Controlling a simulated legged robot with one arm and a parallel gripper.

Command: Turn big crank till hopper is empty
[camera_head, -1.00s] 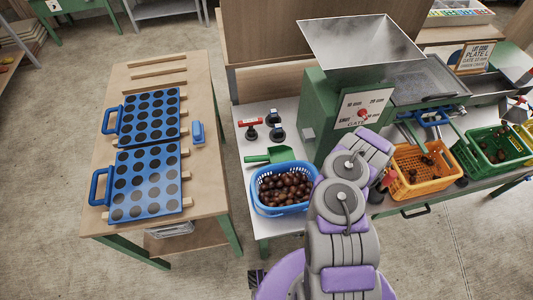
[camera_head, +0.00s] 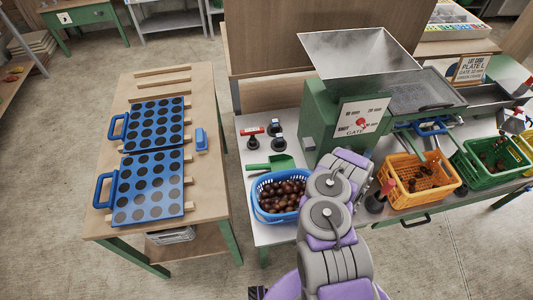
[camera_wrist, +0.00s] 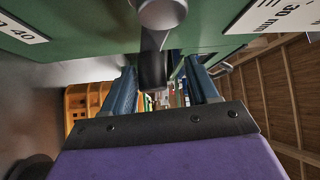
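The hopper (camera_head: 362,50) is a wide grey metal funnel on a green machine (camera_head: 325,110). No chestnuts show on its visible inner walls; its bottom is hidden. In the wrist view a grey hub with an arm and dark grip (camera_wrist: 152,70), possibly the crank, stands before the green machine face. My gripper (camera_wrist: 163,82) has its two fingers apart, with the dark grip between them in the picture; I cannot tell whether they touch it. In the head view my own arm hides the gripper and the machine's lower front. A gate plate (camera_head: 360,115) has a red knob.
A blue basket (camera_head: 262,207) of chestnuts and a green scoop (camera_head: 282,163) lie left of my arm. An orange crate (camera_head: 407,196) and a green crate (camera_head: 470,178) hold some chestnuts at right. A wooden table (camera_head: 205,190) with blue plates (camera_head: 150,188) stands left.

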